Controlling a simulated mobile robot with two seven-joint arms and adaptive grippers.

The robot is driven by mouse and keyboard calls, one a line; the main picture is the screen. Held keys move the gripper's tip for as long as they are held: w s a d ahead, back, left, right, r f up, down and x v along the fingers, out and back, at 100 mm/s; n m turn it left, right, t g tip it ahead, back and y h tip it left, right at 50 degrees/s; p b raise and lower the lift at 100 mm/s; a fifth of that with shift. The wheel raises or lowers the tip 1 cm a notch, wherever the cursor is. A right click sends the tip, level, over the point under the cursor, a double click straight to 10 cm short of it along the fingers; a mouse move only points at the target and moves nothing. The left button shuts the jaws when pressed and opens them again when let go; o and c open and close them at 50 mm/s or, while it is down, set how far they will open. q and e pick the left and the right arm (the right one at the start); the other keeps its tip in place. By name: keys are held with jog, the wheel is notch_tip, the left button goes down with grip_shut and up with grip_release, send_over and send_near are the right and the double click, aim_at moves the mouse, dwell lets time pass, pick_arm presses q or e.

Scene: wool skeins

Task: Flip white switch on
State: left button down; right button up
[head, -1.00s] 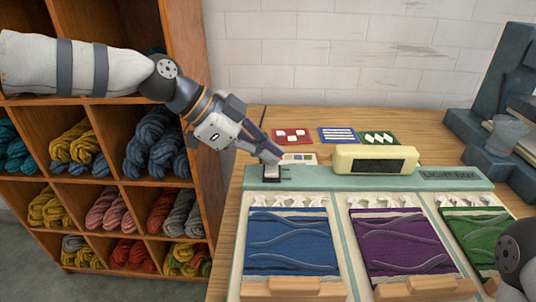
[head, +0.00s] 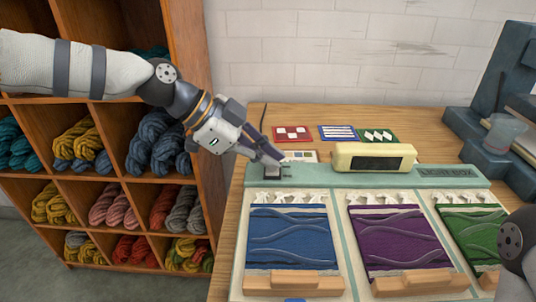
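The white switch (head: 272,174) sits in a dark plate at the left end of the green light box bar (head: 322,184). My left gripper (head: 277,164) reaches down to it from the upper left, with its fingertips right over the switch. The fingers look close together and cover part of the switch. I cannot tell whether they touch it or which way it is tipped. Of my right arm only a dark rounded part shows at the lower right edge; its gripper is out of view.
A cream box with a dark display (head: 374,157) stands on the bar. Blue (head: 292,238), purple (head: 402,240) and green woven panels lie in front. Pattern cards (head: 337,133) lie behind. A wooden shelf of wool skeins (head: 118,217) stands left, a dark blue machine (head: 490,110) right.

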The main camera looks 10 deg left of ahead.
pick_arm(q)
jog(key=v, duration=1.2)
jog(key=shift+d, duration=0.1)
